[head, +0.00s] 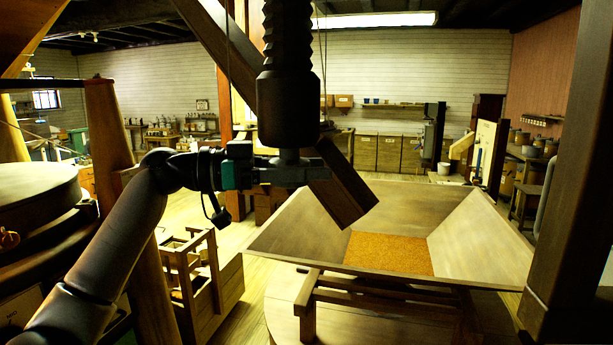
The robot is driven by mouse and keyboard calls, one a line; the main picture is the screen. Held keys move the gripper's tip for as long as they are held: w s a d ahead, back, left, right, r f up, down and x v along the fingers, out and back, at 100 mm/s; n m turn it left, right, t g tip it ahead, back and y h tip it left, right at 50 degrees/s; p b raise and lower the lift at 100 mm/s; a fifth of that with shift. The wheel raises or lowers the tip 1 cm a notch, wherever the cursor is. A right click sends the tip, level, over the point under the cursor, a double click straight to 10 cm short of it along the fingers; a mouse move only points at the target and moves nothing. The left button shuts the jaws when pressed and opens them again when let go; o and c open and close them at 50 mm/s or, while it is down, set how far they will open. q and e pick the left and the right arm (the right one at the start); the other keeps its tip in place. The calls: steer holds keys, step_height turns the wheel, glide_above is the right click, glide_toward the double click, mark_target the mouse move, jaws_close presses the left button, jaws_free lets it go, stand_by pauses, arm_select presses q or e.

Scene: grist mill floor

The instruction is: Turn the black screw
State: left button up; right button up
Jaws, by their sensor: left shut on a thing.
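The black screw (287,95) hangs upright at the top centre of the head view. It has a ribbed, threaded upper part and a wide smooth collar below. My left arm comes in from the lower left and its gripper (290,168) is at the lower end of the screw, just under the collar. The gripper is shut on the narrow lower part of the screw, and the fingers hide much of that part. My right gripper is not in view.
A slanted wooden beam (345,190) passes close behind the screw and gripper. Below right stands a wide wooden hopper (480,235) with orange grain (388,253) in its bottom. A wooden frame (195,265) stands lower left. A dark post (565,180) rises at right.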

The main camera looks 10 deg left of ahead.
arm_select(q)
steer(key=shift+s+r+m+g, duration=0.15)
steer(key=shift+r+m+g, duration=0.25)
steer(key=shift+r+g, duration=0.2)
steer(key=o, duration=1.3)
steer(key=shift+s+d+f, duration=0.1)
steer(key=shift+s+f, duration=0.05)
steer(key=shift+f, duration=0.15)
steer(key=shift+a, duration=0.25)
steer(key=b+v, duration=0.2)
steer(key=v, duration=1.2)
steer(key=shift+a+f, duration=0.15)
steer(key=shift+a, duration=0.3)
steer(key=shift+f, duration=0.1)
